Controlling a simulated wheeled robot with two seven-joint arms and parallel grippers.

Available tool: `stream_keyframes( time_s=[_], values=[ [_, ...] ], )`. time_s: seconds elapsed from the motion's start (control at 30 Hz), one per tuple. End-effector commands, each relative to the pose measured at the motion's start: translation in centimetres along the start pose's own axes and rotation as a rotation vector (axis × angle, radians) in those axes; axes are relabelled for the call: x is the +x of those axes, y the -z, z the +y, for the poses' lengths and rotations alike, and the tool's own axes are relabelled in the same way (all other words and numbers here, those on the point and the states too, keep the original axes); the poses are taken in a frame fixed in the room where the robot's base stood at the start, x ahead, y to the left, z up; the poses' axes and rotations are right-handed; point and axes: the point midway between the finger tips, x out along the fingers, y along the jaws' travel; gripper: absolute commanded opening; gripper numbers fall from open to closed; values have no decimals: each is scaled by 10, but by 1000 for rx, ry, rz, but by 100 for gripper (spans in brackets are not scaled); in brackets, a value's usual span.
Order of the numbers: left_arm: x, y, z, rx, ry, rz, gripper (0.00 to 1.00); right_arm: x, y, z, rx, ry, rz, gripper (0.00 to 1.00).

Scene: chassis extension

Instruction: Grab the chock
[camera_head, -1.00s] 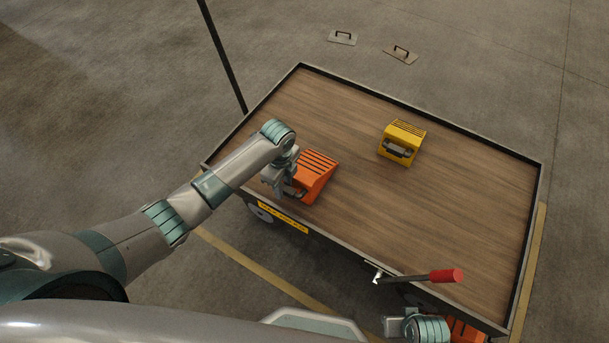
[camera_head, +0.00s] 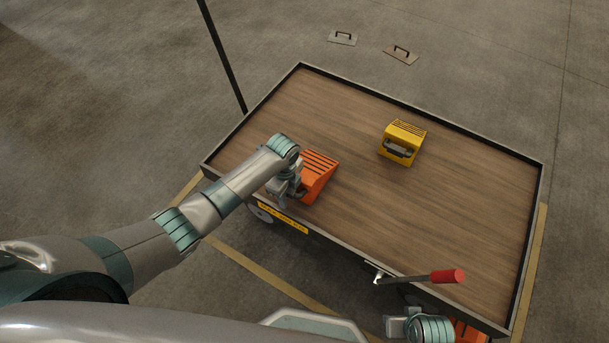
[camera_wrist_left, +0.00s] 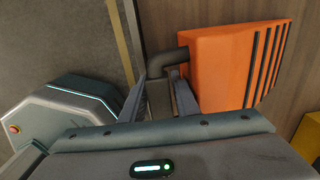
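An orange chock (camera_head: 320,172) with dark ribs lies on the wooden deck near the cart's left front edge. My left gripper (camera_head: 298,193) is at the chock's handle side. In the left wrist view the chock (camera_wrist_left: 222,65) is just ahead and to the right, and its grey bent handle (camera_wrist_left: 165,65) lies between the fingertips of my left gripper (camera_wrist_left: 160,80). The fingers stand apart on both sides of the handle; no firm grip shows. A yellow chock (camera_head: 402,142) lies farther back on the deck. My right gripper's fingers are not visible; only part of that arm shows at the bottom right.
The cart deck (camera_head: 440,215) has a raised dark rim (camera_head: 528,255). A lever with a red grip (camera_head: 446,276) sticks out at the front right. Another orange object (camera_head: 468,331) partly shows below it.

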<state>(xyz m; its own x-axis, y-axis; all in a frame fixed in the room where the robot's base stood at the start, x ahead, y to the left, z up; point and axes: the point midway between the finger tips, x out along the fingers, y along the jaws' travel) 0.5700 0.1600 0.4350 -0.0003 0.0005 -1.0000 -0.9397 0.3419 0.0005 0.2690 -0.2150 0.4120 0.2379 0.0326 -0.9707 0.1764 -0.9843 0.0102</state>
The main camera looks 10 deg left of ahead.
Motion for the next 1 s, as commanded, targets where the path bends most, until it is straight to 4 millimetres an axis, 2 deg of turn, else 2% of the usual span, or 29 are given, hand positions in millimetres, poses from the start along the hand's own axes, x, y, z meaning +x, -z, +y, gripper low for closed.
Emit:
stream_keyframes(
  time_s=[0.03,0.1,1.0],
  values=[
    [0,0,0,0,0,0,15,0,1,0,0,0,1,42],
    [0,0,0,0,0,0,0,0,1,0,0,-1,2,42],
    [0,0,0,0,0,0,0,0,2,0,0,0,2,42]
  ],
)
